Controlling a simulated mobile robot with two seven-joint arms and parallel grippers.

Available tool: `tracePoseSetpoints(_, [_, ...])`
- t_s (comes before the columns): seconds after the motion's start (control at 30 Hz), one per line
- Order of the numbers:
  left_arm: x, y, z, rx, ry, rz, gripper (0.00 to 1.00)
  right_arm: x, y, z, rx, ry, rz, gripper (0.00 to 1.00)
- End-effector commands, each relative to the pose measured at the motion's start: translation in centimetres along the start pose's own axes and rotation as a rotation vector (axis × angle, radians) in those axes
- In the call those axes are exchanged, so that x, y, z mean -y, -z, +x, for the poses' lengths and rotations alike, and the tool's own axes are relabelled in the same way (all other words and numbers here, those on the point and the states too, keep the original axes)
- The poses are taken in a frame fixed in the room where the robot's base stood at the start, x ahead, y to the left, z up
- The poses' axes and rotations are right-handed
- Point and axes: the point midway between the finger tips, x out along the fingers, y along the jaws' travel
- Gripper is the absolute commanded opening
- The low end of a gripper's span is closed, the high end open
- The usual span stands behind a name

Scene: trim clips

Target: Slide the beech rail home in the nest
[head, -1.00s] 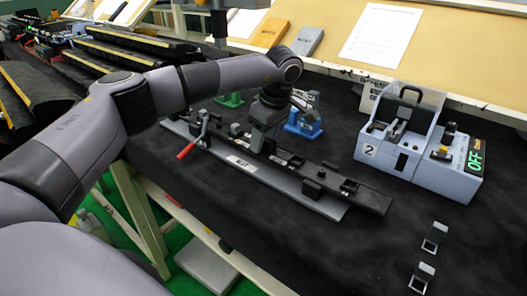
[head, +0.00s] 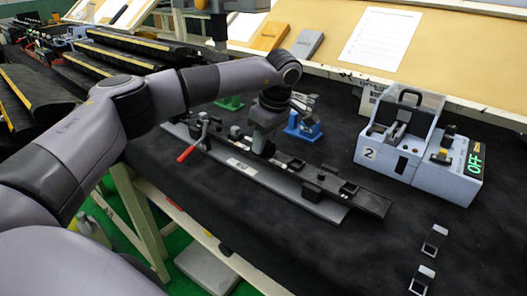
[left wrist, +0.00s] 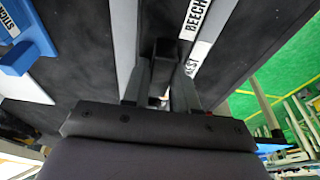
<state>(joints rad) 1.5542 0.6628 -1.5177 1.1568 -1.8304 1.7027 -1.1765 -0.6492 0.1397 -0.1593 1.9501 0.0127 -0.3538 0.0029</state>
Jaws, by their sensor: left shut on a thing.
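The beech rail (head: 372,198) is a long black bar with small black blocks on it, lying along the grey nest (head: 322,207). The nest has a white label that shows in the left wrist view (left wrist: 196,55), beside one reading "BEECH". The rail's right end sticks out past the nest's right end. My left gripper (head: 260,147) points down over the middle of the rail. In the left wrist view its fingers (left wrist: 160,75) are closed about a dark block of the rail (left wrist: 165,48). The gripper hides part of the rail. My right gripper is not seen.
A red-handled clamp (head: 188,152) stands at the nest's left end. Blue (head: 304,125) and green (head: 230,103) fixtures stand behind. A grey-blue unit (head: 395,150) showing "OFF" is at right. Two small metal brackets (head: 434,240) lie front right. The dark mat between is clear.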

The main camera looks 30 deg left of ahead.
Motion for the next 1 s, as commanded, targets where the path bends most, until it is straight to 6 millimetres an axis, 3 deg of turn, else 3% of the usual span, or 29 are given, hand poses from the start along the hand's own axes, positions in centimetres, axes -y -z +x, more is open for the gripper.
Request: tracePoseSetpoints(1.0, [0.1, 2.1, 0.9, -0.003, 0.006, -0.003, 0.0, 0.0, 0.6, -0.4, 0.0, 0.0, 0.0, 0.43])
